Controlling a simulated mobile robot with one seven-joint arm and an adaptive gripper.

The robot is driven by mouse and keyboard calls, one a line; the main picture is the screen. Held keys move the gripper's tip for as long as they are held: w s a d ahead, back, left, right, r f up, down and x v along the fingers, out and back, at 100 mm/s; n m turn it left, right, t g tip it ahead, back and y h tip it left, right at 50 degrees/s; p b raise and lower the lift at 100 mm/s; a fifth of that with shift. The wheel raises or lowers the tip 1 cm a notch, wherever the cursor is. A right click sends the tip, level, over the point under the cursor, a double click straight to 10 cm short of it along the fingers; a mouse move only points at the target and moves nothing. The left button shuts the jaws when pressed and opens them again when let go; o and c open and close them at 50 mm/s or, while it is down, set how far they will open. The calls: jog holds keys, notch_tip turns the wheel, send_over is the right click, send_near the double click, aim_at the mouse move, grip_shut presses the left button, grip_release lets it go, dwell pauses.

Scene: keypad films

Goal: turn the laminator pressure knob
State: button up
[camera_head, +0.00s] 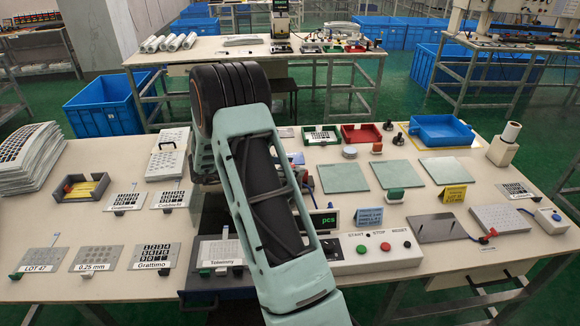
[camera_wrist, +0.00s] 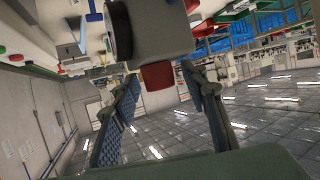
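In the wrist view, my gripper (camera_wrist: 160,82) is open, with one blue-padded finger on each side of the picture's middle. A red block-like part (camera_wrist: 158,75), possibly the pressure knob, shows between the fingertips. It sits on a pale grey housing (camera_wrist: 160,28) with a dark round part (camera_wrist: 119,30) at its left. I cannot tell whether either finger touches the red part. In the head view, my arm covers the middle of the table and my gripper does not show. I cannot pick out the laminator or its knob there.
The work table (camera_head: 330,165) carries a control box (camera_head: 375,250) with buttons, green plates (camera_head: 343,178), a blue tray (camera_head: 440,131) and keypad films (camera_head: 155,257). A dark-based device (camera_head: 220,254) stands at the front, partly behind my arm. Blue bins (camera_head: 105,104) stand on the floor beyond.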

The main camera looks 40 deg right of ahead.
jog(key=shift+a, duration=0.1)
jog(key=v, duration=1.2)
jog(key=s+d+f+n+t+h+b, duration=0.1)
jog(key=s+f+n+t+h+b, duration=0.5)
jog(key=b, duration=0.5)
jog(key=w+d, duration=0.1)
jog(key=d, duration=0.2)
jog(key=w+d+r+m+y, duration=0.1)
jog(key=w+d, duration=0.1)
jog(key=d, duration=0.1)
jog(key=w+d+y, duration=0.1)
jog(key=w+d, duration=0.1)
jog(key=d, duration=0.2)
jog(key=shift+w+d+r+m+t, duration=0.1)
jog(key=shift+w+r+m+t, duration=0.1)
jog(key=shift+m+t, duration=0.1)
